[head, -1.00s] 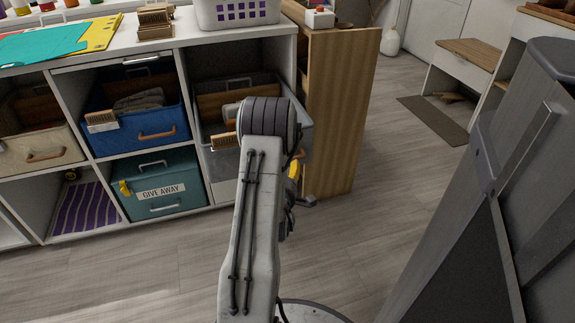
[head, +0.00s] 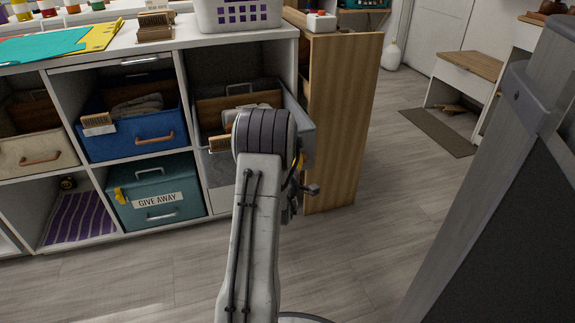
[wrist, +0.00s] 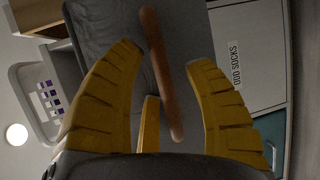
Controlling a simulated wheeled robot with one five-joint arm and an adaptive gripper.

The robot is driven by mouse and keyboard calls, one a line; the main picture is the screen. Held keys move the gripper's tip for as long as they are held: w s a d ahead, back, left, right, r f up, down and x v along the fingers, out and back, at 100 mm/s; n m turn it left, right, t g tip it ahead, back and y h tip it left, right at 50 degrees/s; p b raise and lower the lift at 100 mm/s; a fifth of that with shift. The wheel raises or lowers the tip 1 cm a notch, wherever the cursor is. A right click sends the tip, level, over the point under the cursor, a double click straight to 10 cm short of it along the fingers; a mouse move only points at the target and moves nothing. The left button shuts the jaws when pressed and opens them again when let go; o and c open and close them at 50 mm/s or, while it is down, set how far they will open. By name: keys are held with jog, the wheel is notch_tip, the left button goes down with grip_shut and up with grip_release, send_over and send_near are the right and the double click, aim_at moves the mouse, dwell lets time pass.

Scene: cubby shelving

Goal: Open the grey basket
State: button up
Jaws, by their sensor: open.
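The grey basket (head: 301,112) sits in the upper right cubby, with wooden items inside; my arm hides much of its front in the head view. The wrist view shows its grey fabric front (wrist: 105,32) close up, with a brown bar handle (wrist: 160,75) on it. My gripper (wrist: 165,56) is open, its yellow fingers spread on both sides of the handle. The handle lies between the fingers, which do not close on it; whether any finger touches it I cannot tell. In the head view the fingers are mostly hidden behind my arm.
A pale bin labelled ODD SOCKS (wrist: 240,50) is below the grey basket. The blue basket (head: 130,138) and teal GIVE AWAY bin (head: 158,200) are to the left. A wooden panel (head: 343,120) stands close on the right. Floor (head: 400,220) in front is clear.

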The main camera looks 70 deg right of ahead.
grip_shut()
dwell(0.5)
